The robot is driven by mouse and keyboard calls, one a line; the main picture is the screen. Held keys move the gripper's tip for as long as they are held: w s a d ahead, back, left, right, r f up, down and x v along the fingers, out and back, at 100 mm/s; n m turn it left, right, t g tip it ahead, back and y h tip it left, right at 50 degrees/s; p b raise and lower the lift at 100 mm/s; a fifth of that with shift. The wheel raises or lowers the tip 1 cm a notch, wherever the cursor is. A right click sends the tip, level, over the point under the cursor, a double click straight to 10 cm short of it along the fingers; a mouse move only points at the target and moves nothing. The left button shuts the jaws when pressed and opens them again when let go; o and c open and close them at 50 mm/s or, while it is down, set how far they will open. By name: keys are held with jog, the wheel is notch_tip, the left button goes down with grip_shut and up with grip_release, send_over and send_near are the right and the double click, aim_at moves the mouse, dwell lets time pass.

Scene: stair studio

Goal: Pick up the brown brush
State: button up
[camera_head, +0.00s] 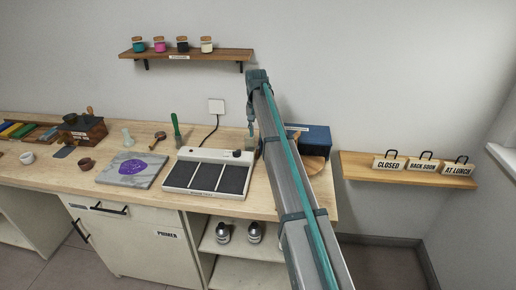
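A small brown, wooden-handled tool (158,140) lies on the wooden counter (135,132), left of the green-handled tool. It looks like the brown brush, but it is too small to be sure. My arm reaches up from the lower right and its end hangs down above the back of the counter. My gripper (251,130) is there, to the right of the brown tool and apart from it. Its fingers are too small and partly hidden by my arm, so I cannot tell whether they are open.
A white device with dark panels (208,174) stands mid-counter. A green-handled tool (176,128) stands behind it. A grey slab with a purple patch (148,181) lies left. A blue box (314,134) is partly behind my arm. A shelf with jars (188,54) hangs above.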

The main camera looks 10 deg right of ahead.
jog(key=p, duration=0.1)
send_over(257, 152)
notch_tip(257, 152, down, 5)
jog(key=shift+a, duration=0.15)
jog(key=shift+f+p, duration=1.25)
jog(key=shift+f, duration=1.4)
grip_shut()
